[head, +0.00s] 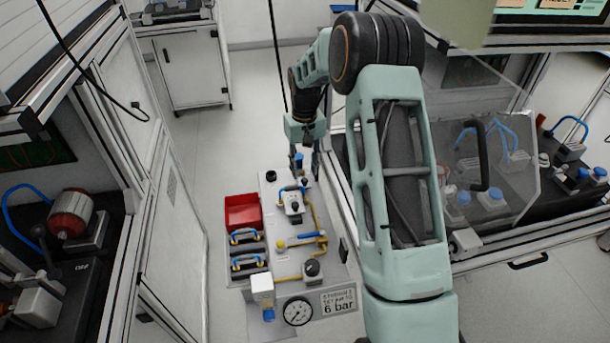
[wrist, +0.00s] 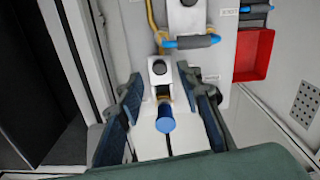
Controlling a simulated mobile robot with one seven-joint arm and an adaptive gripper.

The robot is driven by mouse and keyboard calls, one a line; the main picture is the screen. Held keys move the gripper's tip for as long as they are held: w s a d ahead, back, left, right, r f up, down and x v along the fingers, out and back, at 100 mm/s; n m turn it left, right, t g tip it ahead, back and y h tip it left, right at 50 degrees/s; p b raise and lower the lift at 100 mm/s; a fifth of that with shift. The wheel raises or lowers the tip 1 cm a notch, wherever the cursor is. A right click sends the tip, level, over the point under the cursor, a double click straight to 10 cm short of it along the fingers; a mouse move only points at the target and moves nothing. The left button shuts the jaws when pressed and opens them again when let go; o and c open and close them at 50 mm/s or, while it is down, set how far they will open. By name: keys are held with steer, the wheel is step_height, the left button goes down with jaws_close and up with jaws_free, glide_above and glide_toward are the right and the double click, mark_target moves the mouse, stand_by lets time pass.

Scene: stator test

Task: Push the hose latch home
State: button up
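My gripper (head: 303,158) reaches down to the far end of the white panel in the head view. In the wrist view my gripper (wrist: 161,84) is open, with one blue finger on each side of a pale fitting (wrist: 158,97). A blue cylindrical end (wrist: 166,118) sticks out of this fitting toward the camera, between the fingers. The blue end also shows in the head view (head: 299,160). This fitting may be the hose latch; I cannot tell for certain. Gaps show between the fingers and the blue end. How far the latch is pushed in cannot be told.
A blue-handled block (wrist: 190,42) stands just beyond the fitting. A red bin (head: 242,213), a yellow pipe (head: 318,215) and a pressure gauge (head: 297,311) are on the panel. A bench with a clear guard (head: 495,150) stands at right, a cabinet (head: 165,190) at left.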

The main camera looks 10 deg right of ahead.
mark_target(305, 179)
steer(key=shift+f, duration=1.65)
jaws_close()
